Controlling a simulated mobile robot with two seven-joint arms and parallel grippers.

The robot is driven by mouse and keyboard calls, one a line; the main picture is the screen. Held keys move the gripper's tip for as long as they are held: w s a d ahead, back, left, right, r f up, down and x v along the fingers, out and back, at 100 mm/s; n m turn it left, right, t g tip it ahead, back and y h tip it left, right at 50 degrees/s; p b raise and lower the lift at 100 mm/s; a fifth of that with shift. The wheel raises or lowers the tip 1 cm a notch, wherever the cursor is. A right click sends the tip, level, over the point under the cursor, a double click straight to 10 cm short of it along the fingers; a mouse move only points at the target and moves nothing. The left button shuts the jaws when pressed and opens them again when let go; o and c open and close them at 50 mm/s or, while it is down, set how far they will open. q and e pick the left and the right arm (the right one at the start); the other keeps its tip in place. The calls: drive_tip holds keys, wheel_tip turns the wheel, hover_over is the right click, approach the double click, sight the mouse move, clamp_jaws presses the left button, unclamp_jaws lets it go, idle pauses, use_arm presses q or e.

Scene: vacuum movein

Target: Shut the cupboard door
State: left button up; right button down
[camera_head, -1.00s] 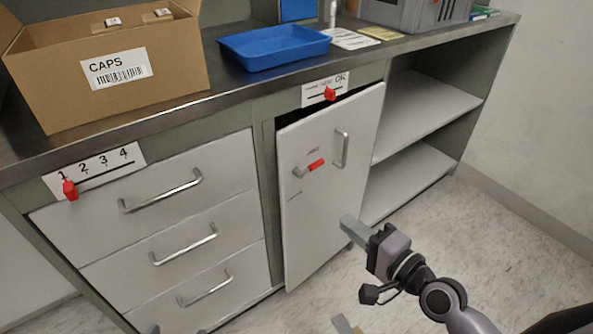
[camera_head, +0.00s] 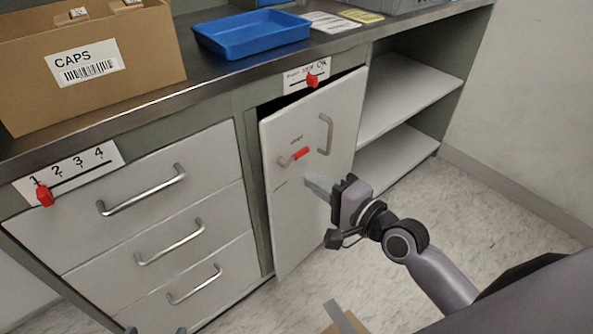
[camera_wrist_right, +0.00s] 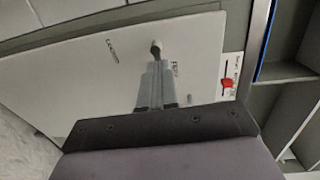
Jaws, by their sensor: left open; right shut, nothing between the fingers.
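The pale grey cupboard door (camera_head: 300,220) stands ajar in the head view, with a dark gap (camera_head: 290,103) along its top. It carries a metal handle (camera_head: 326,135) near its right edge and a small latch with a red grip (camera_head: 300,153). My right gripper (camera_head: 314,184) is shut and empty, its fingertips in front of the door below the latch. In the right wrist view its fingers (camera_wrist_right: 156,85) point at the door face (camera_wrist_right: 85,75); contact cannot be told. My left gripper (camera_head: 155,331) is open, only its fingertips showing at the bottom edge.
Drawers with handles (camera_head: 150,190) stand left of the door, open shelves (camera_head: 410,95) to the right. A CAPS carton (camera_head: 130,55) and a blue tray (camera_head: 250,38) are on the worktop. A red slider (camera_head: 312,80) sits above the door. The floor at right is clear.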

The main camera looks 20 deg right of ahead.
sight(276, 157)
drive_tip(key=b+x, duration=0.1)
drive_tip(key=x, duration=0.3)
drive_tip(key=shift+w+a+f, duration=0.1)
drive_tip(key=shift+w+a, duration=0.05)
drive_tip(key=shift+w, duration=0.2)
drive_tip(key=shift+w+a, duration=0.2)
drive_tip(key=shift+w, duration=0.2)
use_arm(q)
drive_tip(key=shift+w+d+r, duration=0.3)
drive_tip(key=shift+d+r, duration=0.05)
drive_tip(key=shift+d, duration=0.05)
use_arm(e)
drive_tip(key=shift+w, duration=0.1)
drive_tip(key=shift+w+a, duration=0.2)
drive_tip(key=shift+w, duration=0.15)
drive_tip(key=x, duration=0.3)
drive_tip(key=shift+s+a, duration=0.1)
drive_tip(key=shift+a, duration=0.15)
use_arm(q)
drive_tip(key=shift+s+f, duration=0.15)
drive_tip(key=shift+s, duration=0.2)
use_arm(e)
drive_tip(key=shift+r, duration=0.3)
drive_tip(key=shift+a, duration=0.15)
